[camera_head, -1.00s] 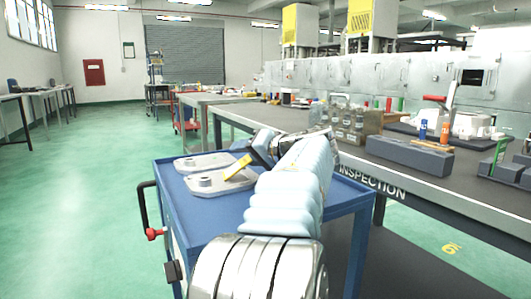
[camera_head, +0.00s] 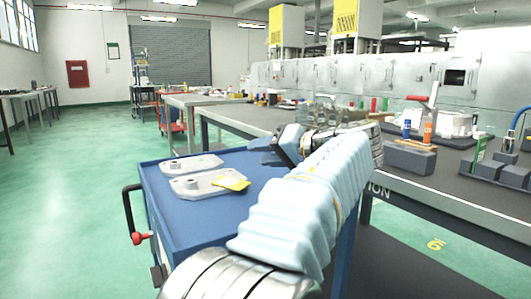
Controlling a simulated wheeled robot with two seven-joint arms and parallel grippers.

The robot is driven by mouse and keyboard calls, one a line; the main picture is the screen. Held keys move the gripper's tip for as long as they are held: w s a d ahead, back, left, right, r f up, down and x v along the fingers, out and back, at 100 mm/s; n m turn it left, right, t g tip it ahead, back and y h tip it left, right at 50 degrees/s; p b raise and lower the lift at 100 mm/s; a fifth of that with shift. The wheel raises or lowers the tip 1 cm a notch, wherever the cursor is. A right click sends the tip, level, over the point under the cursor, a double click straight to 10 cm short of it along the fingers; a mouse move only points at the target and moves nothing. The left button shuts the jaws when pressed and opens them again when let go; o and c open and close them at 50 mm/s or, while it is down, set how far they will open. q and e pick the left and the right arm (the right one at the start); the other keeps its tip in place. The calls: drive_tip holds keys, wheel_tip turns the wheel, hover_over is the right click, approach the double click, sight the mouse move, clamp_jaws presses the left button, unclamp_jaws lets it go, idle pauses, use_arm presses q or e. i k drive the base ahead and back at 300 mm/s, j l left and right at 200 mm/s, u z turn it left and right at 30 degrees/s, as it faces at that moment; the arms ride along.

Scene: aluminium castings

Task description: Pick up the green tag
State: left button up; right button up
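A green tag (camera_head: 480,147) stands upright in a dark slotted block (camera_head: 484,168) at the right of the inspection table. My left gripper (camera_head: 262,151) is over the blue cart, far to the left of the green tag. Its fingers look apart, with nothing between them. A yellow tag (camera_head: 233,184) lies on the nearer aluminium casting (camera_head: 197,188), below and left of the gripper and apart from it. My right gripper is not in view.
A second casting (camera_head: 190,165) lies behind the first on the blue cart (camera_head: 205,222). On the inspection table (camera_head: 440,189) stand a grey block (camera_head: 402,157), blue and orange bottles (camera_head: 428,131) and a red-handled clamp (camera_head: 418,98). My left forearm covers part of the table's near edge.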

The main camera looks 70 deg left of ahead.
sight(482, 142)
drive_tip(key=k+l, duration=0.1)
drive_tip(key=l, duration=0.4)
drive_tip(key=k+l, duration=0.1)
drive_tip(key=l, duration=0.85)
drive_tip(key=k, duration=0.05)
